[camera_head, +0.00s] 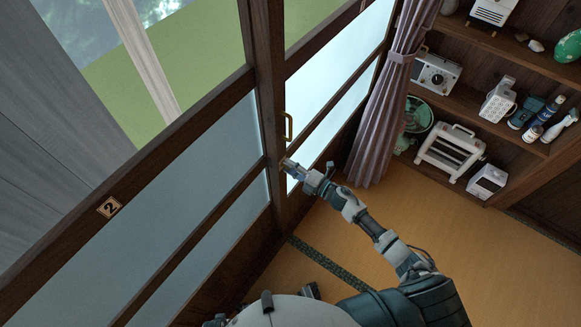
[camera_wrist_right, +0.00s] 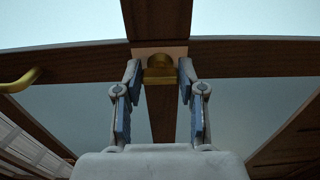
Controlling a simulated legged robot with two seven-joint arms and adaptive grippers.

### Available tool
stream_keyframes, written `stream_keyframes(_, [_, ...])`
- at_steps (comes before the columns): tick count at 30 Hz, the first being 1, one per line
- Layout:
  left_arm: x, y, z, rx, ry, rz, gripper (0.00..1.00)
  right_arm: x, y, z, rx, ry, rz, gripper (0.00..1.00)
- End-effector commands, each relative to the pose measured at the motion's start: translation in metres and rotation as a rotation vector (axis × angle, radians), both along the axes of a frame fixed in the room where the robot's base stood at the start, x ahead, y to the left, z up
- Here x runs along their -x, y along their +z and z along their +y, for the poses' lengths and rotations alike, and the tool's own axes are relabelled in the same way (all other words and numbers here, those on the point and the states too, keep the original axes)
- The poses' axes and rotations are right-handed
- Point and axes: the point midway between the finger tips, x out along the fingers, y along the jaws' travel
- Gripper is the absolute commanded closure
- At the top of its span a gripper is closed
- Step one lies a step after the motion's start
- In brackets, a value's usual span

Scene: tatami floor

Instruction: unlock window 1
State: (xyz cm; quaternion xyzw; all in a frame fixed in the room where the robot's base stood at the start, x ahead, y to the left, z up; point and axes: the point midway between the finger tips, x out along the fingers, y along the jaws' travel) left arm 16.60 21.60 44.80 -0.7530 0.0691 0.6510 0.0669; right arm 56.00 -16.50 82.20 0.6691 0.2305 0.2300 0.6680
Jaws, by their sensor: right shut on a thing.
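The windows are dark wooden frames with frosted lower panes. My right gripper (camera_head: 288,164) reaches the wooden post where the frames meet, just below a brass pull handle (camera_head: 288,127). In the right wrist view my right gripper (camera_wrist_right: 160,72) has its two fingers on either side of a small brass lock knob (camera_wrist_right: 159,63), shut on it. The knob sits on a pale plate on the wood. In the head view the gripper hides the knob. The brass handle also shows at the left of the wrist view (camera_wrist_right: 20,81). My left gripper is not in view.
A mauve curtain (camera_head: 384,105) hangs right of the post. Shelves (camera_head: 470,105) with a radio, bottles and small appliances stand at the right. The tatami floor (camera_head: 480,255) before them is clear.

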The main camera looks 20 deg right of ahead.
Motion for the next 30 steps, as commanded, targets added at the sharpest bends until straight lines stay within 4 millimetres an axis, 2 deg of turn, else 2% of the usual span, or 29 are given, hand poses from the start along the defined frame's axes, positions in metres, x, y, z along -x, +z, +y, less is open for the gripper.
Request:
stream_keyframes(1, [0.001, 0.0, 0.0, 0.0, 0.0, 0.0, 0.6, -0.004, 0.002, -0.005, -0.002, -0.013, 0.001, 0.95])
stream_keyframes(14, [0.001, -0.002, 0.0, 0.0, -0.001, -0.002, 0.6, -0.003, 0.001, -0.006, -0.007, -0.013, 0.007, 0.95])
stream_keyframes(15, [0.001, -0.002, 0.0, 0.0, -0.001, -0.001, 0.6, -0.003, 0.001, -0.005, -0.007, -0.013, 0.007, 0.53])
stream_keyframes(17, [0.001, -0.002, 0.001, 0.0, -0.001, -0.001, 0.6, -0.003, 0.001, -0.005, -0.007, -0.011, 0.007, 0.38])
stream_keyframes(18, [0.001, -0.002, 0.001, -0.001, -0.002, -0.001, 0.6, -0.002, 0.001, -0.004, -0.007, -0.01, 0.007, 0.35])
stream_keyframes(26, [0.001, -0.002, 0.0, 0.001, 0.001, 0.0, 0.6, 0.0, 0.0, -0.002, -0.007, -0.004, 0.007, 0.35])
stream_keyframes(30, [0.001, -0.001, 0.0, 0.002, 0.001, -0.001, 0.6, 0.008, -0.001, -0.007, -0.007, -0.004, 0.009, 0.35])
